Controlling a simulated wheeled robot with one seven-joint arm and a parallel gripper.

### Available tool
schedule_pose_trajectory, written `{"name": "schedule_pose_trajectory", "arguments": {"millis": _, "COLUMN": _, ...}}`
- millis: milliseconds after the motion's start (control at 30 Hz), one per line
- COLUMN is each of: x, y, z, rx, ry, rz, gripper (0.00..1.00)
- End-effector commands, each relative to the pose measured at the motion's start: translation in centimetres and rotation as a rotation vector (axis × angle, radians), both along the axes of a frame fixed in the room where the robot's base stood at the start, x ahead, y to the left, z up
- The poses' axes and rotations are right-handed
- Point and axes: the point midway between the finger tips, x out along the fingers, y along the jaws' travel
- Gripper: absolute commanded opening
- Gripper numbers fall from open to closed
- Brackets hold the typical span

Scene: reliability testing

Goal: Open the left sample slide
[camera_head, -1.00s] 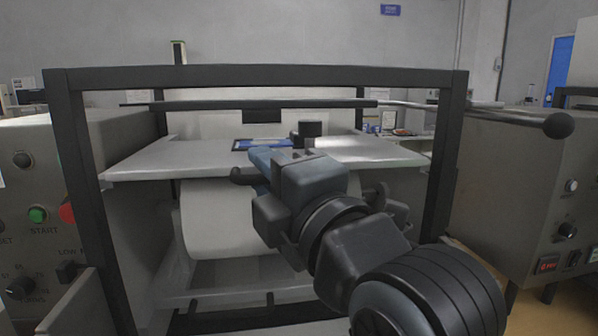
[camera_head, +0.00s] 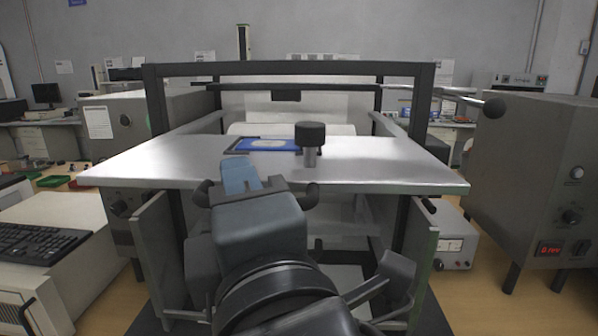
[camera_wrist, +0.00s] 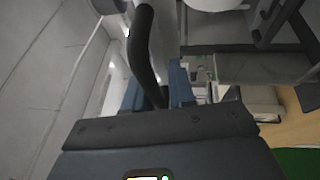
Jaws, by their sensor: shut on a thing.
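The sample slide is a pale metal plate (camera_head: 390,166) that sticks out in front of the black upright frame. A blue-framed sample (camera_head: 268,145) and a black round knob (camera_head: 310,134) sit on its top. A dark handle (camera_head: 308,196) lies below the plate's front edge, its ends showing on both sides of my gripper. My gripper (camera_head: 240,176), with blue fingers, is shut on the handle. In the wrist view the curved black handle (camera_wrist: 146,50) runs down between the blue fingers (camera_wrist: 155,92). The grip point itself is partly hidden.
The black frame (camera_head: 290,69) stands around the slide. A grey control box (camera_head: 535,180) stands at right. A keyboard (camera_head: 40,243) lies on a white cabinet at left. Wood-coloured floor shows on both sides.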

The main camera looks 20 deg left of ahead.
Motion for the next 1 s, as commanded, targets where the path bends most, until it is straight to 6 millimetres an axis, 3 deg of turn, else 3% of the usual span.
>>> {"name": "schedule_pose_trajectory", "arguments": {"millis": 33, "x": -0.59, "y": -0.30, "z": 0.93, "rx": 0.012, "ry": -0.021, "rz": 0.001, "gripper": 0.00}}
{"name": "schedule_pose_trajectory", "arguments": {"millis": 567, "x": -1.26, "y": -0.56, "z": 0.97, "rx": 0.011, "ry": -0.023, "rz": -0.001, "gripper": 0.00}}
{"name": "schedule_pose_trajectory", "arguments": {"millis": 600, "x": -1.26, "y": -0.56, "z": 0.98, "rx": 0.012, "ry": -0.023, "rz": -0.001, "gripper": 0.28}}
{"name": "schedule_pose_trajectory", "arguments": {"millis": 700, "x": -1.24, "y": -0.55, "z": 0.89, "rx": 0.011, "ry": -0.020, "rz": -0.001, "gripper": 0.38}}
{"name": "schedule_pose_trajectory", "arguments": {"millis": 1000, "x": -1.15, "y": -0.50, "z": 0.54, "rx": 0.007, "ry": -0.014, "rz": -0.001, "gripper": 0.38}}
